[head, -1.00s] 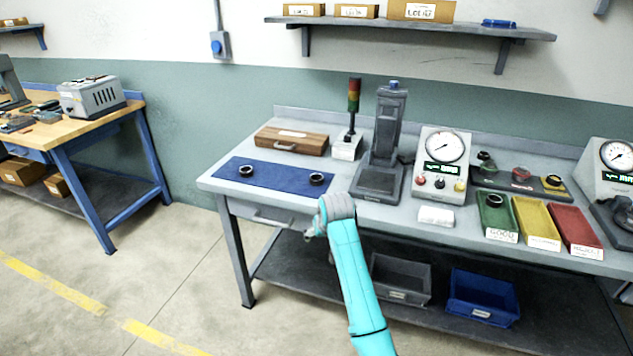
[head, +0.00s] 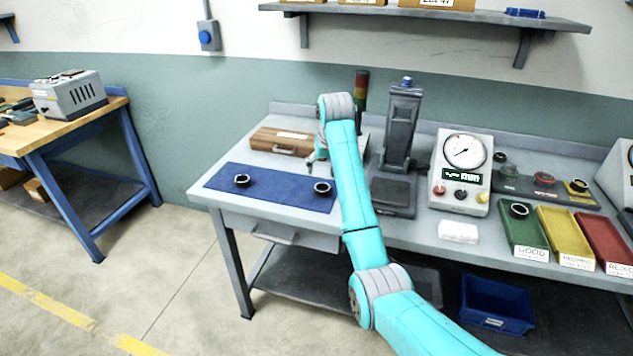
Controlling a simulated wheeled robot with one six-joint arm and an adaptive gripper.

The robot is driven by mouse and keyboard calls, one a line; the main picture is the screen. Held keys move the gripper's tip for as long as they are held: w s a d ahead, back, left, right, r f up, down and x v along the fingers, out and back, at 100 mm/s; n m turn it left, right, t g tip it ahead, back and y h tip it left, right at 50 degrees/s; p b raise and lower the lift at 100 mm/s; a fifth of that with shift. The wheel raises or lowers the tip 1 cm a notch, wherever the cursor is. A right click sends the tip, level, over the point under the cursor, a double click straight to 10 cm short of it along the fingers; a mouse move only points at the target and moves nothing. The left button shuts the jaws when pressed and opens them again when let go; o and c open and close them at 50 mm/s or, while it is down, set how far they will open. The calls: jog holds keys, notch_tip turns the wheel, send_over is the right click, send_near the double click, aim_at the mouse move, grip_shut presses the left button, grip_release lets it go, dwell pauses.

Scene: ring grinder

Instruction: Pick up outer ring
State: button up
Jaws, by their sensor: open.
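Two dark rings lie on the blue mat (head: 283,192) at the left of the grey workbench: a left ring (head: 242,181) and a right ring (head: 322,188). Which one is the outer ring I cannot tell at this size. A further dark ring (head: 519,210) sits in the green tray. My gripper (head: 311,166) is above the back right part of the mat, near the right ring and apart from it. It is small and partly hidden by my arm, and it is open with nothing seen in it.
A wooden case (head: 284,141) lies behind the mat. A dark press stand (head: 400,145) and a dial gauge box (head: 462,165) stand to the right. Green (head: 524,232), yellow (head: 566,235) and red trays (head: 607,240) are farther right. The mat's middle is clear.

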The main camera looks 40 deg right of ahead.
send_near(322, 185)
jog(key=shift+a+f, duration=0.25)
jog(key=shift+f, duration=0.75)
jog(key=shift+s+x, duration=0.1)
jog(key=shift+x, duration=1.35)
jog(key=shift+s+x, duration=0.15)
jog(key=shift+x, duration=1.3)
jog(key=shift+a+f, duration=0.1)
jog(key=c, duration=1.3)
